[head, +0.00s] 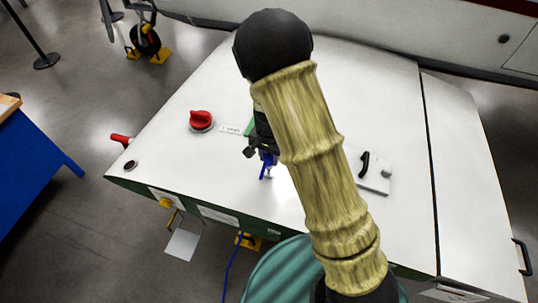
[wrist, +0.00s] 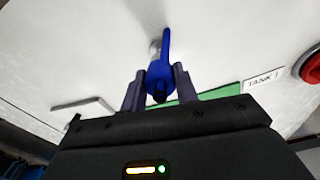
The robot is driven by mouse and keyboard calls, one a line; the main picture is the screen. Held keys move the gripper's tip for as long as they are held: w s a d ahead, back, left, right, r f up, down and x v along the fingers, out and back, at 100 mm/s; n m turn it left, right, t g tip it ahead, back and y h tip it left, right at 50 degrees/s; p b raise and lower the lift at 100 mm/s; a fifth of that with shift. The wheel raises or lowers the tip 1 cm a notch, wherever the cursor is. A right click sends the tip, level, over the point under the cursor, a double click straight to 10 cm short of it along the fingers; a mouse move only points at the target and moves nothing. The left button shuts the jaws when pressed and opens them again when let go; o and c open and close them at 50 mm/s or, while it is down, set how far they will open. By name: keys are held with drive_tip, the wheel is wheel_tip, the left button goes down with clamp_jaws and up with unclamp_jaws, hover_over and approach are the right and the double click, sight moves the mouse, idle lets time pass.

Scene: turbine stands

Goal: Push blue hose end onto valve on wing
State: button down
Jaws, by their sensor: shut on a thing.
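The wing (head: 330,120) is a large white panel below my arm. My gripper (head: 264,156) is low over its middle, partly hidden by my arm. In the wrist view my gripper (wrist: 160,82) has its two grey fingers closed on the blue hose end (wrist: 158,74). A narrow blue part sticks up from it. A small pale fitting, likely the valve (wrist: 154,48), shows just beyond the blue piece. The blue hose end (head: 265,169) also shows in the head view, close to the wing surface. I cannot tell whether it is seated on the valve.
A red knob (head: 201,120) and a "TANK 1" label (wrist: 263,82) are near the gripper. A plate with a black handle (head: 368,170) lies to the right. A blue hose (head: 231,268) hangs below the front edge. A blue table (head: 35,165) stands left.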

sight(269, 165)
drive_tip(key=shift+f+b, duration=0.3)
drive_tip(key=shift+f, duration=0.6)
drive_tip(key=shift+s+f, duration=0.1)
drive_tip(key=shift+f, duration=0.6)
idle(0.8)
drive_tip(key=shift+f+b, duration=0.35)
drive_tip(key=shift+b, duration=0.05)
drive_tip(key=shift+s+f, duration=0.15)
drive_tip(key=shift+f, duration=0.05)
